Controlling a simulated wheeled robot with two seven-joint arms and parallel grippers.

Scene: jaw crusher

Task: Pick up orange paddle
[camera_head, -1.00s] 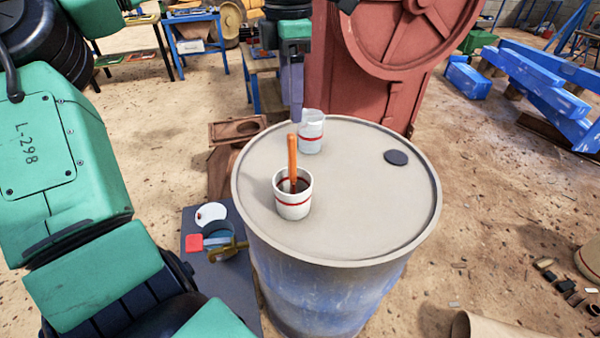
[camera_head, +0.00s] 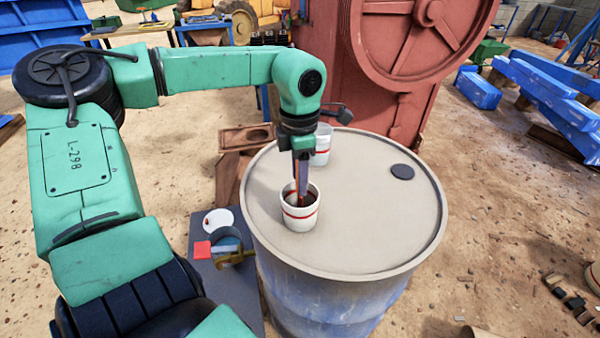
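The orange paddle (camera_head: 297,172) stands in the near white cup with red bands (camera_head: 300,218) on top of the barrel. Only a thin sliver of it shows, since my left gripper covers most of it. My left gripper (camera_head: 302,186) points down over this cup, its fingertips at the paddle and about level with the cup's mouth. I cannot tell whether the fingers are open or closed around the paddle. My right gripper is not in view.
The grey barrel top (camera_head: 375,225) carries a second white cup (camera_head: 322,146), partly behind my gripper, and a black cap (camera_head: 401,172). A large red machine (camera_head: 400,60) stands behind. A low dark table (camera_head: 222,285) with tools lies left of the barrel.

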